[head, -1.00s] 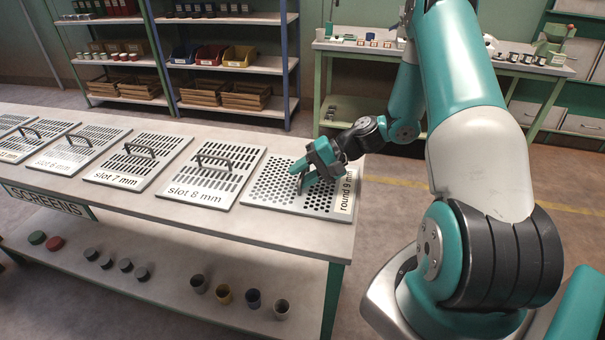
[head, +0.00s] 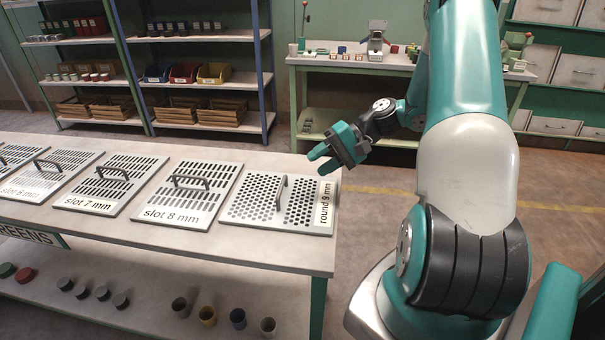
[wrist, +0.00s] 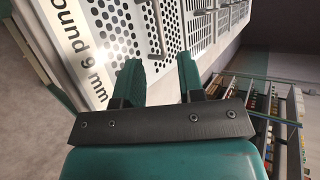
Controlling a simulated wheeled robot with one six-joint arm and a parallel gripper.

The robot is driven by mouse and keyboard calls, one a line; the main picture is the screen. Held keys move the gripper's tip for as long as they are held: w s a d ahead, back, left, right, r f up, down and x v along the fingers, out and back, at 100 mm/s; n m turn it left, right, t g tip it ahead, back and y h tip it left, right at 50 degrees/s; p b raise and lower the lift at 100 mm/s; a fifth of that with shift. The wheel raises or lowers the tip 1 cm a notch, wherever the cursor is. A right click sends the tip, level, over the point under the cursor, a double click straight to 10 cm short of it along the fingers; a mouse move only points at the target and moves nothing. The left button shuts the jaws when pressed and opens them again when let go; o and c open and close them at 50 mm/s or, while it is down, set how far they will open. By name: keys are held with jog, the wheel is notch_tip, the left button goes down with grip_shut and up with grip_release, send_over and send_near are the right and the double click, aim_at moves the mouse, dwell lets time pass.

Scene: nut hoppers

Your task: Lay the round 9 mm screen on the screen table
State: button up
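The round 9 mm screen (head: 256,204) is a flat plate with round holes, an upright handle (head: 281,192) and a "round 9 mm" label. It lies flat at the right end of a table (head: 262,249) whose front sign reads "SCREENS" in part. My gripper (head: 317,160) is raised above and behind the plate's right end, apart from the handle. It is open and empty. In the wrist view, the two teal fingers (wrist: 161,77) are spread apart, with the screen (wrist: 118,38) and its handle beyond them.
The slot 8 mm (head: 184,199) and slot 7 mm (head: 110,188) screens lie to the left on the same table. Several small cups stand on its lower shelf. A green workbench (head: 400,67) with small items stands behind. Open floor lies right of the table.

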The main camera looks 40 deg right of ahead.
jog(key=s+a+r+n+g+h, duration=0.1)
jog(key=a+r+n+g+h, duration=0.25)
jog(key=a, duration=0.65)
jog(key=s+a+r+n+g, duration=0.2)
jog(key=a+r+n, duration=0.35)
jog(key=a, duration=0.55)
jog(key=s+a+r+n+h, duration=0.1)
jog(key=s+a+r+n, duration=0.1)
jog(key=s, duration=0.5)
jog(key=s+a+r+n+h, duration=0.2)
jog(key=s+a+r+n, duration=0.1)
jog(key=s+a, duration=0.4)
jog(key=shift+a+n, duration=0.15)
jog(key=shift+n, duration=0.45)
